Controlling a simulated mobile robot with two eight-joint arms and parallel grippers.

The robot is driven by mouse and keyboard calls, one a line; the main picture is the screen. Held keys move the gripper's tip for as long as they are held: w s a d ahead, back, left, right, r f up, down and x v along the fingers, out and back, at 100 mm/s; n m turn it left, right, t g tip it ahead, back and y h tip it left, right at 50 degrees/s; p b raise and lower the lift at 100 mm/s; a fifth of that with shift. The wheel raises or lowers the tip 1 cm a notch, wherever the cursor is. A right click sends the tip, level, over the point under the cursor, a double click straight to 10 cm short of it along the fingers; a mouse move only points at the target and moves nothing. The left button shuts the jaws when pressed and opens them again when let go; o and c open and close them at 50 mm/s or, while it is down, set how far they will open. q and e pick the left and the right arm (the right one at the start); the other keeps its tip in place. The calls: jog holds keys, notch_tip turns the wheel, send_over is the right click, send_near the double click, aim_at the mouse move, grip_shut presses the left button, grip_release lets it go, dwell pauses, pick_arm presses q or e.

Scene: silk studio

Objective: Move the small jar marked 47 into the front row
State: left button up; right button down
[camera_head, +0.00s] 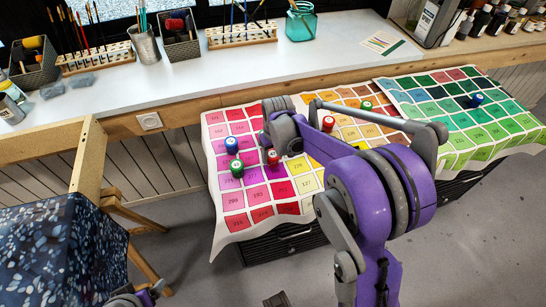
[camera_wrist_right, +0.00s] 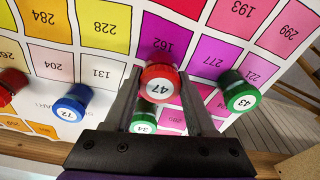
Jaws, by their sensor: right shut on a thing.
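The small jar marked 47 (camera_wrist_right: 162,85) has a red lid with a white number disc. It sits between the fingers of my right gripper (camera_wrist_right: 160,100), which is shut on it. In the head view this red jar (camera_head: 272,156) shows just below my right gripper (camera_head: 271,147), over the magenta swatches of the colour chart (camera_head: 233,223). I cannot tell whether it touches the chart. Part of what seems to be my left gripper (camera_head: 140,297) shows at the bottom left edge; its fingers are not clear.
Close by are a green jar 34 (camera_wrist_right: 144,121), a green jar 43 (camera_wrist_right: 240,96) and a blue jar 72 (camera_wrist_right: 71,104). A blue jar (camera_head: 231,145) and another red jar (camera_head: 328,123) stand on the chart. Brushes and baskets line the back of the white table (camera_head: 230,73).

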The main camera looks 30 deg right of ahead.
jog(key=shift+f, duration=0.55)
jog(key=shift+f, duration=0.15)
jog(key=shift+c, duration=1.1)
grip_release()
